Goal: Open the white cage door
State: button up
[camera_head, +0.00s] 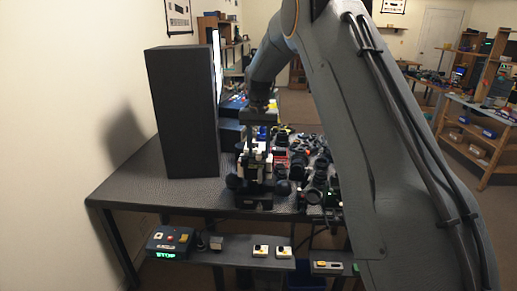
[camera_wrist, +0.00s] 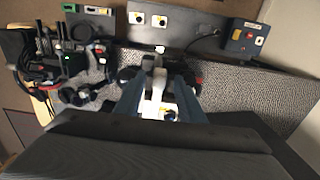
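No white cage door can be clearly made out. A dark device with white upper parts (camera_head: 258,162) stands near the table's front edge in the head view, below the end of my arm. In the wrist view, a pale upright piece (camera_wrist: 158,88) and a white block lie between the two fingers of my gripper (camera_wrist: 158,92). The fingers are spread, with gaps showing beside the pale piece, so the gripper looks open. Whether either finger touches it is not clear. In the head view my fingers are hard to separate from the device.
A tall black cabinet (camera_head: 182,115) stands on the textured table (camera_head: 130,185), left of the device. Dark camera and lens parts (camera_head: 310,165) crowd the right side. A lower front shelf (camera_head: 225,253) carries a control box showing STOP (camera_head: 168,242) and small button boxes. The table's left part is clear.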

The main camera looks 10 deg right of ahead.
jog(key=shift+f, duration=0.25)
grip_shut()
jog(key=shift+d+r, duration=0.1)
